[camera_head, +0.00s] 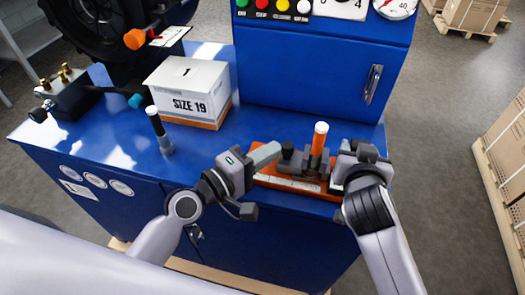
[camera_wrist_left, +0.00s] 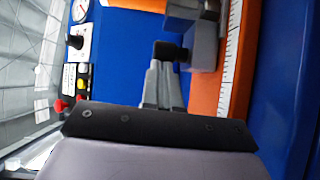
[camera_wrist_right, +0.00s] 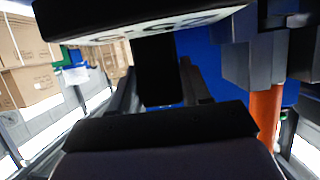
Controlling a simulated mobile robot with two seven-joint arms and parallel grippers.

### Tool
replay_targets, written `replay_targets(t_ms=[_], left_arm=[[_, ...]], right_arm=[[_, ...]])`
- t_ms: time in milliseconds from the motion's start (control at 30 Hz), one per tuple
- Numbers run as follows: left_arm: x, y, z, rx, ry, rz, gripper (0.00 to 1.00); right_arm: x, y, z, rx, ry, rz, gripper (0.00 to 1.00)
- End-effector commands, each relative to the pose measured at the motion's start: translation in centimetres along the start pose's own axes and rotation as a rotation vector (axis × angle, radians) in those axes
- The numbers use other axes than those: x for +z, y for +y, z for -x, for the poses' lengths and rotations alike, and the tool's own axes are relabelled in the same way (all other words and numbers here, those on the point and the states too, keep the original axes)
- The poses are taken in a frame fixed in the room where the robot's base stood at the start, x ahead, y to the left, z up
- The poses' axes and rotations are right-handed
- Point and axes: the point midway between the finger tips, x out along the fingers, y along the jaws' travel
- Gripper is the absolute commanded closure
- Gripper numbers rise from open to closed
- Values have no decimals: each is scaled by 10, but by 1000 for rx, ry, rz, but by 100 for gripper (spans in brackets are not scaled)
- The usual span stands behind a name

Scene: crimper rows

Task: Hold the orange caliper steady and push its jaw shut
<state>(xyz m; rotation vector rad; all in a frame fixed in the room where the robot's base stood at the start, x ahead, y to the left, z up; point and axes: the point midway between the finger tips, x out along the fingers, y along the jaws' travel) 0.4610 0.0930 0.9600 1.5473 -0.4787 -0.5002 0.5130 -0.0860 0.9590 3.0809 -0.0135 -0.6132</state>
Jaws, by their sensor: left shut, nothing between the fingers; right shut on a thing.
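The orange caliper (camera_head: 288,183) lies along the front edge of the blue bench, with a white scale on its base. It carries grey jaw blocks, a black knob (camera_head: 287,149) and an upright orange post (camera_head: 319,139). My left gripper (camera_head: 276,149) is shut and empty, its tips right at the black knob. In the left wrist view the fingertips (camera_wrist_left: 159,64) meet or nearly meet the knob (camera_wrist_left: 168,50); contact is unclear. My right gripper (camera_head: 341,172) is at the caliper's right end. In the right wrist view it is shut on a black block (camera_wrist_right: 155,70) of the caliper.
A white SIZE 19 box (camera_head: 188,92) stands on the bench behind left. A black-handled post (camera_head: 157,128) stands left of my left gripper. A blue cabinet (camera_head: 310,70) with buttons and a gauge rises behind the caliper. Some bench top between them is bare.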

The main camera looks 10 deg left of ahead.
Motion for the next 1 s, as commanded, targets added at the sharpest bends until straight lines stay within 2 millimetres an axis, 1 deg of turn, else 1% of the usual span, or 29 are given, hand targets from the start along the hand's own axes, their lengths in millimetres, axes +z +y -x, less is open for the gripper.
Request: replay_targets(t_ms=[33, 267, 467, 733, 800, 1000], left_arm=[[4, 1, -2, 1, -7, 4, 100], [4, 1, -2, 1, -10, 5, 100], [-2, 0, 5, -2, -10, 2, 100], [-29, -1, 31, -5, -4, -1, 100], [-27, -2, 46, -6, -5, 1, 100], [-27, -1, 78, -5, -5, 1, 100]], right_arm=[[0, -3, 1, -8, 1, 4, 89], [0, -6, 2, -14, 1, 4, 89], [1, -7, 2, -19, 1, 3, 89], [0, -6, 2, -15, 0, 0, 89], [0, -5, 2, -14, 0, -1, 89], [0, -4, 1, -11, 0, -1, 89]])
